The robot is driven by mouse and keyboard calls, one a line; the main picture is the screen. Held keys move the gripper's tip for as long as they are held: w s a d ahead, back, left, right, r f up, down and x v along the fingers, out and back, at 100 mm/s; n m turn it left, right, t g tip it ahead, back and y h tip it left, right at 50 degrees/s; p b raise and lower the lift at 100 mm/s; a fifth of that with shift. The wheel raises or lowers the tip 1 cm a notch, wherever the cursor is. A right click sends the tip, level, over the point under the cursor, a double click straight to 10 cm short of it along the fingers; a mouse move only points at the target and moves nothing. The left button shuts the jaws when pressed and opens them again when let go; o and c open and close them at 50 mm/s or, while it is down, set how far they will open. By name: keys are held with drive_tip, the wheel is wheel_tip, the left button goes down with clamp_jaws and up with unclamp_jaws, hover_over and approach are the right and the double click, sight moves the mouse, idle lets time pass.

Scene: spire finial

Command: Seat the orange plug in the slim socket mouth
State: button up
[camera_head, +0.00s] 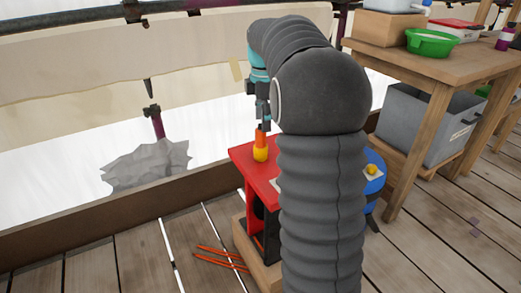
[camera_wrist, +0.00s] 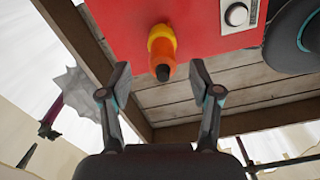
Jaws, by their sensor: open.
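The orange plug (camera_head: 261,138) stands upright in a yellow collar-like piece (camera_head: 260,154) on a red tabletop (camera_head: 240,150). In the wrist view the plug (camera_wrist: 163,58) shows a dark tip pointing toward my gripper, and the yellow piece (camera_wrist: 160,34) surrounds its far end. I cannot tell how deep the plug sits or whether the yellow piece is the slim socket. My gripper (camera_wrist: 160,82) is open, its fingers on either side of the plug's dark tip and apart from it. In the head view my gripper (camera_head: 263,122) is just above the plug, partly hidden by my arm.
A round silver fitting (camera_wrist: 236,14) is on the red top. A blue round stand (camera_head: 374,186) with a yellow piece (camera_head: 372,169) is to the right, partly hidden by my arm. Orange sticks (camera_head: 218,258) lie on the planks. A wooden bench (camera_head: 455,62) stands at right.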

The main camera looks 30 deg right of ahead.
sight(261, 136)
drive_tip(key=shift+s+a+f+b, duration=0.1)
drive_tip(key=shift+a+f+b, duration=0.1)
drive_tip(key=shift+f, duration=1.25)
drive_tip(key=shift+a+f+b, duration=0.15)
drive_tip(key=shift+f, duration=1.25)
clamp_jaws()
